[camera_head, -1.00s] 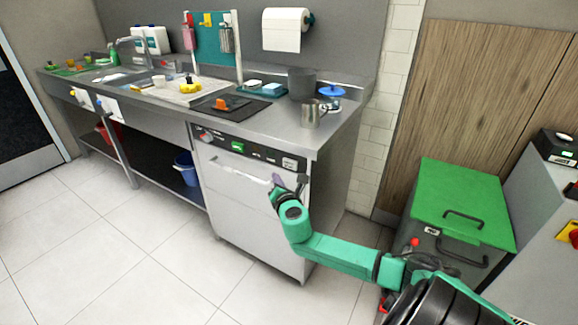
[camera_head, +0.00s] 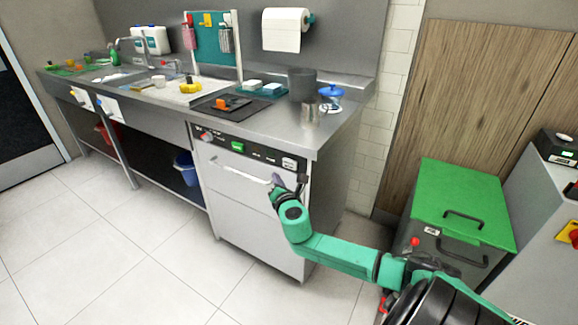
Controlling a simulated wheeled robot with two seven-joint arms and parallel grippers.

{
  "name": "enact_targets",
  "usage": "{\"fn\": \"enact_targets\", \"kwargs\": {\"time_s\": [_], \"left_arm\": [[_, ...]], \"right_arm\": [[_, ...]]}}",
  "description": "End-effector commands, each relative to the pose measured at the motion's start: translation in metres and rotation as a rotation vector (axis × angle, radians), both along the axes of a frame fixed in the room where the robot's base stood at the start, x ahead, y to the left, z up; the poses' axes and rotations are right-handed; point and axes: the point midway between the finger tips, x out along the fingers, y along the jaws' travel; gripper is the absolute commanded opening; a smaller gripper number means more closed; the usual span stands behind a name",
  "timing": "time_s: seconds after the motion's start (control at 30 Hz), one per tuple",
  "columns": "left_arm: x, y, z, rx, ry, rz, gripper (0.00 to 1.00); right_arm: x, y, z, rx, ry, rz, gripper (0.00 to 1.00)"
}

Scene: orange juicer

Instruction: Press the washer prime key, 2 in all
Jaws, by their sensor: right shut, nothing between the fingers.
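The undercounter washer (camera_head: 245,205) stands below the right end of the steel counter, with a door handle (camera_head: 238,172) across its front. Its dark control panel (camera_head: 222,141) carries a red knob (camera_head: 205,136), a green display (camera_head: 238,147), small marks and a pale key (camera_head: 288,163) at the right end. The lettering is too small to read, so I cannot tell which key is prime. My right gripper (camera_head: 288,184) is shut and empty, just below the panel's right end, in front of the door. I cannot tell whether it touches the washer. My left gripper is not in view.
A metal mug (camera_head: 312,112), a grey pot (camera_head: 301,83) and a blue-lidded container (camera_head: 331,95) stand on the counter above. A green-lidded bin (camera_head: 460,195) stands to the right. A blue bucket (camera_head: 186,169) sits under the counter. The tiled floor (camera_head: 120,260) in front is clear.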

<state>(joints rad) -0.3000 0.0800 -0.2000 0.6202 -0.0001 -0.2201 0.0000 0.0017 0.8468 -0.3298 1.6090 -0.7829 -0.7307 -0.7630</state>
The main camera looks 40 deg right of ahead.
Motion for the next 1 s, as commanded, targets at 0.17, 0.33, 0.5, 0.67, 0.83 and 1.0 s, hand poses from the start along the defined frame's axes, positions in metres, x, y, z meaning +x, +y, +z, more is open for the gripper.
{"fn": "enact_targets", "kwargs": {"time_s": [0.17,0.33,0.5,0.67,0.83,1.0], "left_arm": [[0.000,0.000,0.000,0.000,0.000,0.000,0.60],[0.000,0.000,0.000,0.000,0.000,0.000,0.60],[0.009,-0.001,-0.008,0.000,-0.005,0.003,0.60],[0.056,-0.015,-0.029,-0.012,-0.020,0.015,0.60],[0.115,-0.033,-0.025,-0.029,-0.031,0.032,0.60],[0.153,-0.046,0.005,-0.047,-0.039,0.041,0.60]], "right_arm": [[0.000,0.000,0.000,0.000,0.000,0.000,0.00],[0.000,0.000,0.000,0.000,0.000,0.000,0.00],[0.003,0.006,-0.004,0.062,-0.054,0.003,0.00],[0.015,0.032,-0.006,0.389,-0.336,0.021,0.00],[0.015,0.047,0.000,0.889,-0.737,0.065,0.00],[0.002,0.044,-0.008,1.334,-1.051,0.109,0.00]]}}
